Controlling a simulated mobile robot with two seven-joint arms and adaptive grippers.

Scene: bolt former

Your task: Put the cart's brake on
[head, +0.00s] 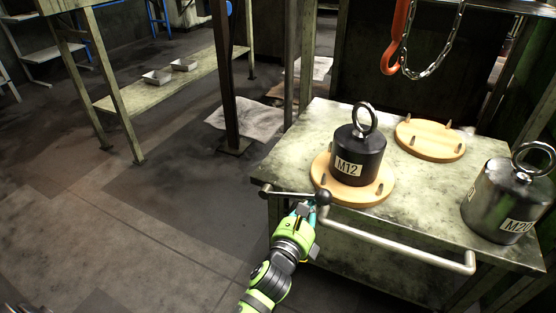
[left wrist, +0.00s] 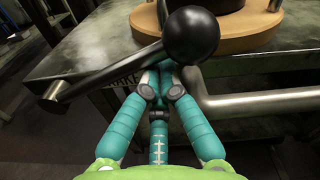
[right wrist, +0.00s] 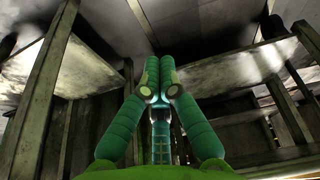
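The cart (head: 420,215) is a worn metal table with a tubular handle (head: 400,252) on its near side. Its brake lever (head: 285,193) is a metal bar ending in a black ball knob (head: 323,197) at the cart's near left corner. The lever (left wrist: 100,77) and knob (left wrist: 191,37) also show in the left wrist view. My left gripper (head: 306,208) is at the knob end of the lever. Its fingers (left wrist: 166,68) are closed together; the bar and knob cover their tips, and contact is unclear. My right gripper (right wrist: 160,62) is shut and empty, beneath metal surfaces.
A black M12 weight (head: 358,155) stands on a wooden disc (head: 385,193) on the cart. An empty wooden disc (head: 430,140) lies behind it, and an M20 weight (head: 500,200) stands right. An orange hook (head: 393,45) and chain hang above.

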